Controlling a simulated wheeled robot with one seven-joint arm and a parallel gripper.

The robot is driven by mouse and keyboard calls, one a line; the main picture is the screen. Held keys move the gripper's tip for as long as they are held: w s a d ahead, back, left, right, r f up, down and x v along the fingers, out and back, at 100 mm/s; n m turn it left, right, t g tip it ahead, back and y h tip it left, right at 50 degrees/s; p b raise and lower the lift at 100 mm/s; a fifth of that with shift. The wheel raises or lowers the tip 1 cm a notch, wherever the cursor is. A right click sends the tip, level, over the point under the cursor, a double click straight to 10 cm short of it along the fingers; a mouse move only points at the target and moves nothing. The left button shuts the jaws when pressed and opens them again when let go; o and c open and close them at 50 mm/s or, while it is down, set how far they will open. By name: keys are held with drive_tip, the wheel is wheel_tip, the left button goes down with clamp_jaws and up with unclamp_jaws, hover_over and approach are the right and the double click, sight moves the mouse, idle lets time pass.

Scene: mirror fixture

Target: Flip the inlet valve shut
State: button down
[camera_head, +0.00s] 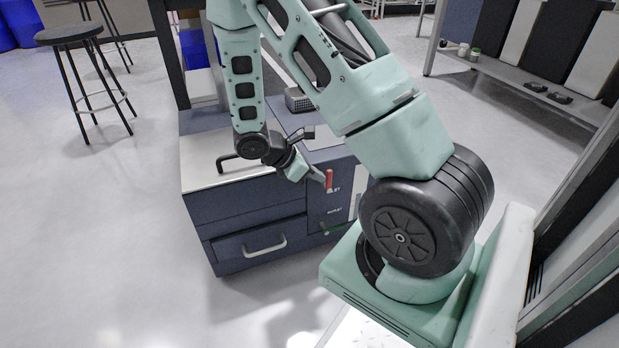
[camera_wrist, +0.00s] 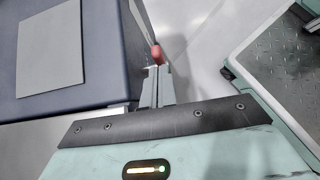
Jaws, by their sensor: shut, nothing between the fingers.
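The red inlet valve handle (camera_head: 329,180) stands up on the front of the dark blue cabinet, beside a partly hidden label ending in "ET". It also shows in the wrist view (camera_wrist: 156,53), just past my fingertips. My gripper (camera_head: 320,176) is shut and empty, at the left of the red handle in the head view. In the wrist view my gripper (camera_wrist: 158,75) has its two fingers together. Its tips are close to the handle; I cannot tell whether they touch it.
A green handle (camera_head: 327,230) sits below, by the "OUTLET" label. A drawer with a pale pull handle (camera_head: 264,247) is to the left. The cabinet (camera_head: 240,212) has a pale top. A black stool (camera_head: 70,33) stands at far left. The floor left of the cabinet is clear.

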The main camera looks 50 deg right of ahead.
drive_tip(key=shift+r, duration=0.1)
drive_tip(key=shift+d+r+y+p, duration=0.15)
drive_tip(key=shift+y+p, duration=0.15)
drive_tip(key=shift+p, duration=0.2)
